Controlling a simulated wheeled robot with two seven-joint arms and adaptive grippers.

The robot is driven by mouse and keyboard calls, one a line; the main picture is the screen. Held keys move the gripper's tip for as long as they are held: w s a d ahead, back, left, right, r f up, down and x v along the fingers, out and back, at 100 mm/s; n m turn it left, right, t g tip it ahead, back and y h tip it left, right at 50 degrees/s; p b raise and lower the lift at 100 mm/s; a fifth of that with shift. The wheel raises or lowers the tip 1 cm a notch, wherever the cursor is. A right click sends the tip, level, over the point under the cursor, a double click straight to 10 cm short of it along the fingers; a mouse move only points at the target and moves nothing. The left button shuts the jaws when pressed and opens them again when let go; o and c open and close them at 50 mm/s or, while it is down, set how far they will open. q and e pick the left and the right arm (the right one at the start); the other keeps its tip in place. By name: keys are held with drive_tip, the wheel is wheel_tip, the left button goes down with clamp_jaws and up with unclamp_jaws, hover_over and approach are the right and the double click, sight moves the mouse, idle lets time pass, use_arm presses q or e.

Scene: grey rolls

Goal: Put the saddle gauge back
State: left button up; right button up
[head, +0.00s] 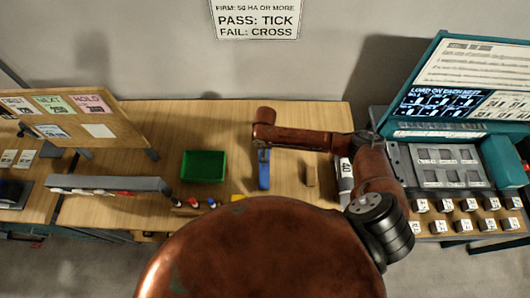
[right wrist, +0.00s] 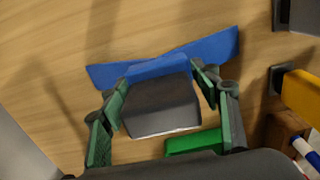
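The saddle gauge, which I take to be the dark grey body with a wide blue foot (right wrist: 215,49), sits between my right gripper's fingers in the right wrist view. In the head view its blue part (head: 264,178) shows below the end of my right arm, right of the green tray. My right gripper (right wrist: 160,100) has green-padded fingers on both sides of the grey body. The fingers are very close to it, but I cannot tell whether both pads touch. Whether the gauge rests on the bench or is held above it is unclear. My left gripper is out of view.
The green tray (head: 203,166) is on the bench, with small coloured-tipped items (head: 190,203) in front. A small brown block (head: 311,175) and a white item marked 40 (head: 345,175) lie right. A grey rack (head: 110,184) stands left. Bare wood lies behind the tray.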

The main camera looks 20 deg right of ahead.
drive_tip(key=shift+o, duration=1.1)
drive_tip(key=shift+r, duration=0.1)
wheel_tip(320, 180, up, 11)
drive_tip(key=shift+r, duration=0.55)
drive_tip(key=shift+s, duration=0.1)
